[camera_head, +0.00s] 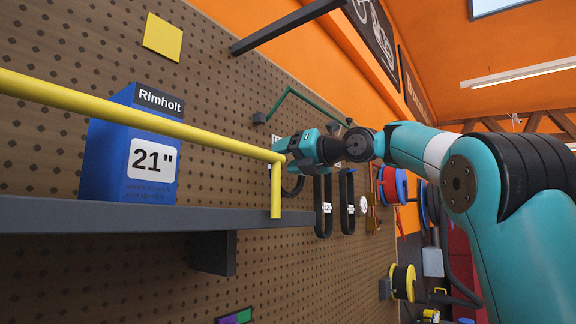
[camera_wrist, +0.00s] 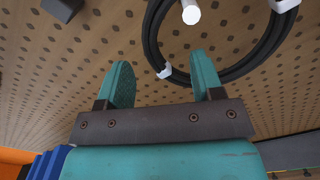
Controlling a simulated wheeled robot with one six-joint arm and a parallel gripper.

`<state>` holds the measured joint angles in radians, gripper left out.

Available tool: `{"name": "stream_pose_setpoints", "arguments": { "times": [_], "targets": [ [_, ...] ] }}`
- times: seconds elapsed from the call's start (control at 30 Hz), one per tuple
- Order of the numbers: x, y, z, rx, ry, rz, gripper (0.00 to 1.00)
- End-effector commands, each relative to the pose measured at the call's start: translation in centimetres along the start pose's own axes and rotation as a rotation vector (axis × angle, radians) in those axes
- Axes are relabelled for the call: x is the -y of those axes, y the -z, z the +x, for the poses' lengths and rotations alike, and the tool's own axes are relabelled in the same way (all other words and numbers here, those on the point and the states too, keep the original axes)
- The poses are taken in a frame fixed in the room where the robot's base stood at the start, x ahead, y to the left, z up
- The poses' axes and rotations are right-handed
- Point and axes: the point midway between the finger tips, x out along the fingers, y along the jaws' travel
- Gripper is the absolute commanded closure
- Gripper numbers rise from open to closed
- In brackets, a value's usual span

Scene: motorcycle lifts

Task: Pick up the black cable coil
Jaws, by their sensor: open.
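The black cable coil (camera_wrist: 245,68) hangs on a pale-tipped peg (camera_wrist: 191,12) at the pegboard, with white ties around it. Its top is cut off in the wrist view. In the head view, a dark curve of it (camera_head: 293,189) shows below my gripper (camera_head: 279,145), which hides the rest. My gripper in the wrist view (camera_wrist: 160,63) is open, with nothing between its two teal fingers. The right finger overlaps the coil's lower left part in the picture; I cannot tell whether they touch. The left finger is left of the coil.
Black loops (camera_head: 323,207) with white labels hang just right of the coil. A green rail (camera_head: 300,105) is above. A yellow bar (camera_head: 140,122) and a grey shelf (camera_head: 120,219) with a blue Rimholt box (camera_head: 105,165) stand at left. A dark block (camera_wrist: 62,7) juts from the pegboard.

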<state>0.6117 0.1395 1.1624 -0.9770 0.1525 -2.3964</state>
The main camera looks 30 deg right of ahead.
Motion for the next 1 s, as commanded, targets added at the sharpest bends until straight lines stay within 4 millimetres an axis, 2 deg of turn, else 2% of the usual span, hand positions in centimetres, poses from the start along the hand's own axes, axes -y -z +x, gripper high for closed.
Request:
{"name": "stream_pose_setpoints", "arguments": {
  "times": [0.03, 0.23, 0.5, 0.53, 0.77, 0.8, 1.0],
  "targets": [
    [-0.4, -0.6, 0.8, -0.004, -0.003, 0.004, 0.39],
    [-0.2, -0.5, 3.3, -0.002, -0.001, 0.003, 0.39],
    [0.0, -0.2, 3.7, 0.000, 0.002, 0.000, 0.39],
    [0.0, -0.2, 3.7, 0.000, 0.001, 0.000, 0.42],
    [0.0, -0.2, 3.7, 0.000, 0.001, 0.000, 0.94],
    [0.0, -0.2, 3.7, 0.000, 0.001, 0.000, 0.98],
    [0.0, -0.2, 3.7, 0.001, 0.001, -0.001, 0.98]
  ]
}}
